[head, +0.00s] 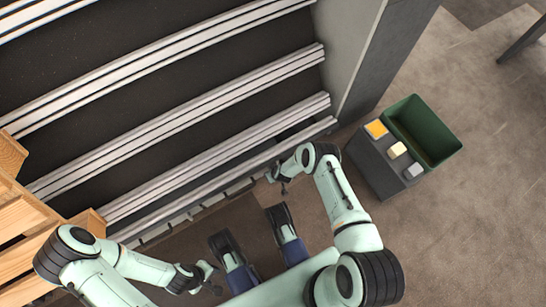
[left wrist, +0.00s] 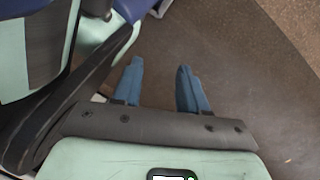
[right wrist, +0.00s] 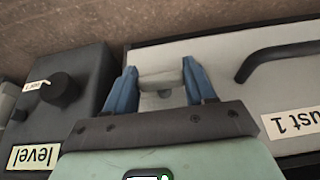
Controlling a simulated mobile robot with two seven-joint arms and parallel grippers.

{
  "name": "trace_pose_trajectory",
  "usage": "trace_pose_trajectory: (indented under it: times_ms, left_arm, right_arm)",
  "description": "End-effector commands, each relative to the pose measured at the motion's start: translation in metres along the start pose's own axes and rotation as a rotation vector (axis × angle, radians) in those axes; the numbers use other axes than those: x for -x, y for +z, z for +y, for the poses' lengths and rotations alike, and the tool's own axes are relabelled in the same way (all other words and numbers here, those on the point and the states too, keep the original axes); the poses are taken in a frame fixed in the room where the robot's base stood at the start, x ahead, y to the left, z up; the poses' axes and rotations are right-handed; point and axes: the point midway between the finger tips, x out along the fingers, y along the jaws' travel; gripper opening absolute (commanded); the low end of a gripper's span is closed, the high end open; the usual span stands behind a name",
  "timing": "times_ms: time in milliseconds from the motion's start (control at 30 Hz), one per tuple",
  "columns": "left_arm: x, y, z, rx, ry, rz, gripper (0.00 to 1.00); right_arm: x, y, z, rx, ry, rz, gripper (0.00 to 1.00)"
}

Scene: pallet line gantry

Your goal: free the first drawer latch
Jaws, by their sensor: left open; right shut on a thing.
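The drawer front (right wrist: 225,60) is a pale grey panel in the right wrist view, with a label (right wrist: 292,121) reading in part "ust 1". A pale latch tab (right wrist: 162,77) sits on it between the blue fingers of my right gripper (right wrist: 160,82), which is shut on it. The fingers cover the tab's sides. In the head view my right gripper (head: 281,183) is at the right end of the low row under the conveyor. My left gripper (left wrist: 160,85) is open and empty over bare floor; in the head view it is at lower middle (head: 211,279).
A dark curved handle (right wrist: 275,60) is right of the latch. A dark box with a knob (right wrist: 60,90) and a "level" label is to its left. A green bin (head: 425,130) and grey box (head: 385,165) stand right. Wooden pallets (head: 25,215) are at left.

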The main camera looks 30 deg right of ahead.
Motion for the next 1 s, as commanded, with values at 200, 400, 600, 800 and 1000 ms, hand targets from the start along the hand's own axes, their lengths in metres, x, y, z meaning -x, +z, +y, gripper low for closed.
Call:
trace_pose_trajectory:
  times_ms: [200, 400, 600, 800, 1000]
  left_arm:
    - [0.000, 0.000, 0.000, 0.000, 0.000, 0.000, 0.43]
    - [0.000, 0.000, 0.000, 0.000, 0.000, 0.000, 0.43]
    - [0.010, -0.010, 0.009, -0.013, 0.017, 0.042, 0.43]
    - [0.032, -0.032, 0.030, -0.041, 0.059, 0.135, 0.43]
    - [0.052, -0.049, 0.047, -0.062, 0.093, 0.211, 0.43]
  right_arm:
    - [-0.001, 0.002, -0.001, 0.001, 0.000, -0.002, 0.79]
    - [-0.001, 0.001, -0.001, 0.001, 0.000, -0.002, 0.79]
    - [0.013, 0.001, -0.001, 0.002, -0.001, -0.002, 0.79]
    - [0.030, 0.043, 0.001, -0.001, -0.001, -0.008, 0.79]
    - [0.047, 0.082, 0.002, 0.000, -0.001, -0.005, 0.79]
